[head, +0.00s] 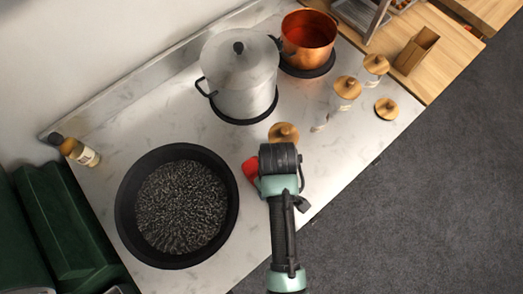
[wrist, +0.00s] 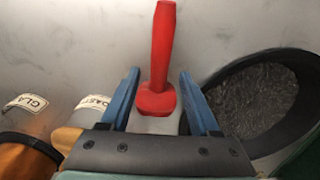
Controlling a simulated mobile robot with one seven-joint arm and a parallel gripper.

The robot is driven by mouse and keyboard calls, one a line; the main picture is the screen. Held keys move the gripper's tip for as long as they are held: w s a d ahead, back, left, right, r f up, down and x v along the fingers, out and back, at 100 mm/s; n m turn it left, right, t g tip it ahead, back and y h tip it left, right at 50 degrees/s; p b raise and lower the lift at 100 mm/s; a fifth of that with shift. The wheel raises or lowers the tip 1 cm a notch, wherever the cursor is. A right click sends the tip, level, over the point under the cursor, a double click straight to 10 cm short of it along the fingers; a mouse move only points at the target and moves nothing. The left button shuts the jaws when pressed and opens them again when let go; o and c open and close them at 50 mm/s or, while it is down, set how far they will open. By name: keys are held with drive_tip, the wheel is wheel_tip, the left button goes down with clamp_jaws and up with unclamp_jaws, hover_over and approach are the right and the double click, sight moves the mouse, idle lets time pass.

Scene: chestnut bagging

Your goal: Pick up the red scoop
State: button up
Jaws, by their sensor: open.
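The red scoop (wrist: 161,50) lies on the marble counter in the wrist view, its handle pointing up the picture and its wide end toward me. My gripper (wrist: 159,76) is open, with one blue finger on either side of the scoop's wide end. I cannot tell whether the fingers touch it. In the head view only a small red part of the scoop (head: 250,169) shows at the left of my gripper; my wrist hides the rest.
A black pan (head: 126,205) of dark grains stands left of the gripper. A lidded pot (head: 243,100), a copper pot (head: 307,45) and wooden-lidded jars (head: 346,88) stand behind. A bottle (head: 78,150) is at the far left. Bare marble surrounds the scoop's handle.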

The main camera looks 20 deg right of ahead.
drive_tip(key=shift+f, duration=1.8)
clamp_jaws()
